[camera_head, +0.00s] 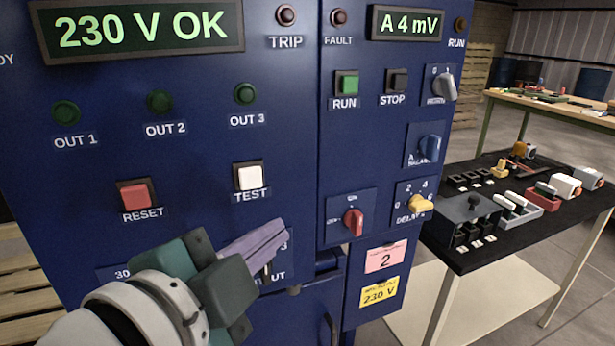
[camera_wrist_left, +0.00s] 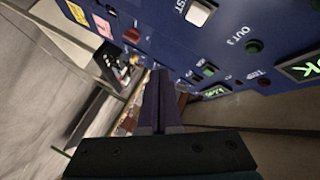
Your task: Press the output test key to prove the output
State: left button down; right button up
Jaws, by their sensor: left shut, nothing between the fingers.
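The output test key is a white square button (camera_head: 249,177) in a dark frame, labelled TEST, on the blue panel below the OUT 3 lamp (camera_head: 244,94). It also shows in the left wrist view (camera_wrist_left: 199,13), at the top edge. My left gripper (camera_head: 281,234) is shut and empty, its purple fingers pointing right. In the head view its tips appear below and to the right of the white key, apart from it. The fingers also show in the left wrist view (camera_wrist_left: 159,75). The gripper hides part of the lower panel. My right gripper is not in view.
A red RESET button (camera_head: 138,199) sits left of the white key. The right panel has a green RUN button (camera_head: 346,84), a dark STOP button (camera_head: 396,81) and a red knob (camera_head: 353,222). The display (camera_head: 135,30) reads 230 V OK. A dark-topped table (camera_head: 470,260) stands right.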

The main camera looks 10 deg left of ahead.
pick_arm(q)
jog(key=b, duration=0.1)
send_near(261, 183)
jog(key=w+d+f, duration=0.1)
jog(key=w+d, duration=0.2)
jog(key=shift+w+a+f, duration=0.1)
jog(key=shift+w+a, duration=0.15)
jog(key=shift+w, duration=0.2)
jog(key=shift+w+a+f, duration=0.1)
jog(key=shift+w+a, duration=0.2)
jog(key=shift+w, duration=0.15)
dwell(1.3)
jog(key=shift+w+a, duration=0.25)
jog(key=shift+w, duration=0.1)
jog(key=shift+w+a, duration=0.25)
jog(key=shift+w, duration=0.15)
dwell(1.0)
jog(key=shift+s, duration=0.1)
jog(key=shift+s+d+p, duration=0.45)
jog(key=shift+s+d, duration=0.05)
jog(key=shift+s, duration=0.15)
jog(key=shift+s, duration=0.1)
